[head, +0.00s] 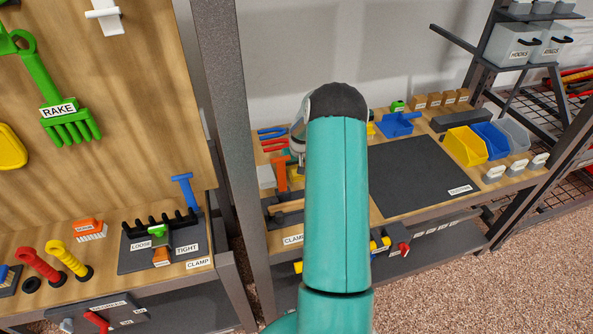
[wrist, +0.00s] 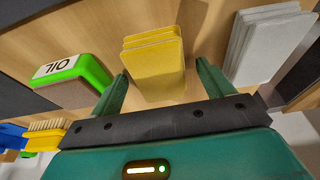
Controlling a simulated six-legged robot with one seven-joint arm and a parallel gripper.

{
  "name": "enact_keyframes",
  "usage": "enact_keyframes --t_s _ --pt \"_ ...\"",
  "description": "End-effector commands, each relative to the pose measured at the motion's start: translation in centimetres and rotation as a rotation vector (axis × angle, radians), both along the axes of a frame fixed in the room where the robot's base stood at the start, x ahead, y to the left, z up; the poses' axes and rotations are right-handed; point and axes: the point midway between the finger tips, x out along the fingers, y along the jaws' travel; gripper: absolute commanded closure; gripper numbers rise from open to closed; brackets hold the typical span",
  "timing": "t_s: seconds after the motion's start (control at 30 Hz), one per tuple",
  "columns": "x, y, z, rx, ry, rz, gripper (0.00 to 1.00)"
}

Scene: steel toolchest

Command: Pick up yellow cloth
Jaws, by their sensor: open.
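The yellow cloth (wrist: 153,62) is a folded stack lying on the wooden surface, at the upper middle of the wrist view. In the head view only a small yellow part of it (head: 296,173) shows beside my arm. My gripper (wrist: 162,69) is open, with one green finger to each side of the cloth in the wrist view. The fingers look apart from the cloth, and I cannot tell the height gap. In the head view my arm hides most of the gripper.
A green block labelled OIL (wrist: 80,72) lies left of the cloth, and a grey folded cloth (wrist: 262,45) lies right. A yellow-bristled brush (wrist: 45,135) is at lower left. In the head view, a dark mat (head: 415,175) leaves clear room on the bench.

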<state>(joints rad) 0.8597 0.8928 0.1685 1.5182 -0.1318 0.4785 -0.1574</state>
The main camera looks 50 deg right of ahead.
Motion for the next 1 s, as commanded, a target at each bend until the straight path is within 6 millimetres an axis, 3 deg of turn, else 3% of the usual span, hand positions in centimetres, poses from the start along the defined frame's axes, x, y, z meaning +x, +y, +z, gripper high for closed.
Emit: enact_keyframes --t_s 0.93,1.0 --pt "-0.01 0.01 -0.48 0.000 0.000 0.001 0.20" --pt "-0.01 0.01 -0.48 0.000 0.000 0.001 0.34"
